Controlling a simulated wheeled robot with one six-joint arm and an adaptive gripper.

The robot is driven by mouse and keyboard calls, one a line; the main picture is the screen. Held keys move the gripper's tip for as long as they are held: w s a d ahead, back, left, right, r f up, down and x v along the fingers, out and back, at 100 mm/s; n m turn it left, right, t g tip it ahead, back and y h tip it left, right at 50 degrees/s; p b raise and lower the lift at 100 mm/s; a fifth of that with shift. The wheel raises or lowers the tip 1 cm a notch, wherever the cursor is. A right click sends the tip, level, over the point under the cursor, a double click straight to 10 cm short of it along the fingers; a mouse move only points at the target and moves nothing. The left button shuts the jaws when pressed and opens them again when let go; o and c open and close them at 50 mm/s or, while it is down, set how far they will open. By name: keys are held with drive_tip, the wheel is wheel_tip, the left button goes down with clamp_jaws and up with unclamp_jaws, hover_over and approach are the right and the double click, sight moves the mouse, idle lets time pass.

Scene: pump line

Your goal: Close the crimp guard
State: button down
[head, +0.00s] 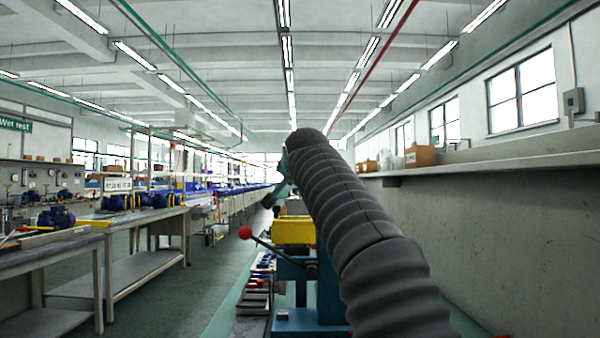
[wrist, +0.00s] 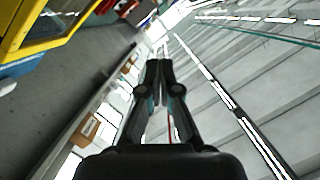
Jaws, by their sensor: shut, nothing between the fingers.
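The crimp machine is a blue press (head: 298,318) in the lower middle of the head view, partly hidden behind my arm. A yellow part (head: 292,231), which looks like its guard, sits on its upper section. In the wrist view a yellow frame with a see-through panel (wrist: 50,48) shows at the upper left, cut off by the picture edge. I cannot tell the guard's angle. My gripper (wrist: 158,68) is shut and empty, its fingertips together, apart from the yellow frame. In the head view my arm mostly hides it.
A lever with a red ball knob (head: 245,232) sticks out left of the press. Several small parts lie on the bench (head: 254,310) beside it. A wall with a ledge (head: 470,161) runs along the right. The aisle floor (head: 180,290) at left is clear.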

sight(275, 219)
drive_tip(key=shift+w+a+f+n, duration=0.1)
drive_tip(key=shift+a+f+n, duration=0.5)
drive_tip(key=shift+a+f, duration=0.5)
drive_tip(key=shift+a+f+n+h, duration=0.35)
drive_tip(key=shift+f+n, duration=0.15)
drive_tip(key=shift+f, duration=0.15)
drive_tip(key=shift+a+f+n+h, duration=0.35)
drive_tip(key=shift+f+n, duration=0.15)
drive_tip(key=shift+f, duration=0.1)
drive_tip(key=shift+f+b, duration=0.25)
drive_tip(key=shift+b, duration=0.05)
drive_tip(key=shift+f, duration=0.1)
